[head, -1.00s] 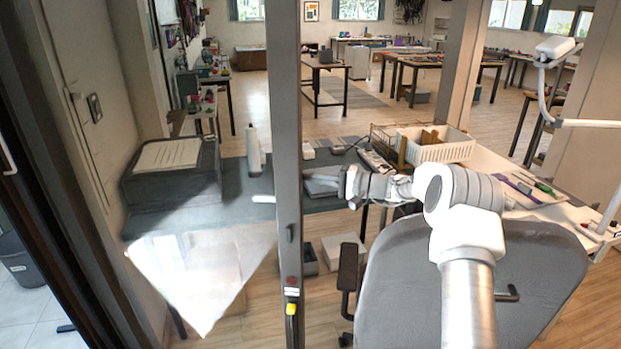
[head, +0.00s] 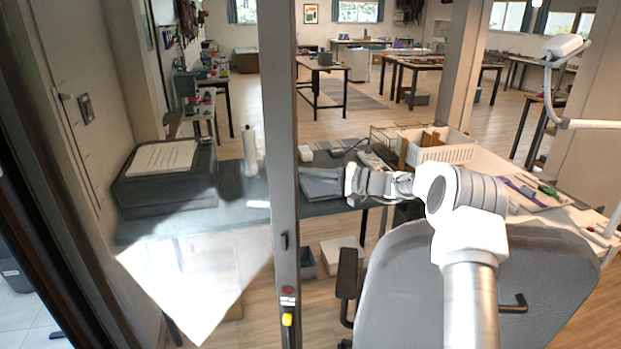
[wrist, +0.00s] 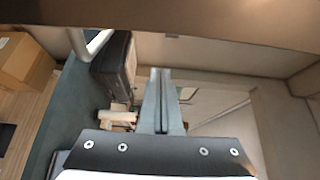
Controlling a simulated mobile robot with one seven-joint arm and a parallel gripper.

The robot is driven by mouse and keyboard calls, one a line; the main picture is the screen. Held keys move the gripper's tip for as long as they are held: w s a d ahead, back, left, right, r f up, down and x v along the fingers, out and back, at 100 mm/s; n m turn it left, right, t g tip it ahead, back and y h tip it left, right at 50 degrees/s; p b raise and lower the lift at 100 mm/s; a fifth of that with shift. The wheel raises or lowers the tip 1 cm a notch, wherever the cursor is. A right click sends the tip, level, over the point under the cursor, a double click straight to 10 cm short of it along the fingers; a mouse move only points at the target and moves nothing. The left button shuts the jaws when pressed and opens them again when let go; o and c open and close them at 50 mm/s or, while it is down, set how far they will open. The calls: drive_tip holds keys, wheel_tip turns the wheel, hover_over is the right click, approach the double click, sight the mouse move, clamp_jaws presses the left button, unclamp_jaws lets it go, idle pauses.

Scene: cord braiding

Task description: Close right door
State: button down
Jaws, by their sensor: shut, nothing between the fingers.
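A glass door or panel with a dark upright frame edge (head: 279,150) stands in the head view, with a small latch and a yellow tag low on it. The left frame (head: 40,215) runs down the left side. I cannot tell from the picture alone which leaf is the right door. My arm reaches left towards the upright edge, and its far end is partly hidden there in the head view. In the wrist view my gripper (wrist: 160,72) is shut and empty, its fingers side by side. A brown bar (wrist: 170,25) crosses the top; contact cannot be told.
A grey chair (head: 470,285) stands close below my arm. A dark table (head: 225,215) carries a black box (head: 165,180) and a white bottle (head: 250,150). A white basket (head: 440,150) sits on the table at the right. Open floor lies in the room behind.

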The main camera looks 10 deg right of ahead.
drive_tip(key=s+b+v, duration=0.1)
drive_tip(key=v, duration=0.9)
drive_tip(key=shift+a, duration=0.25)
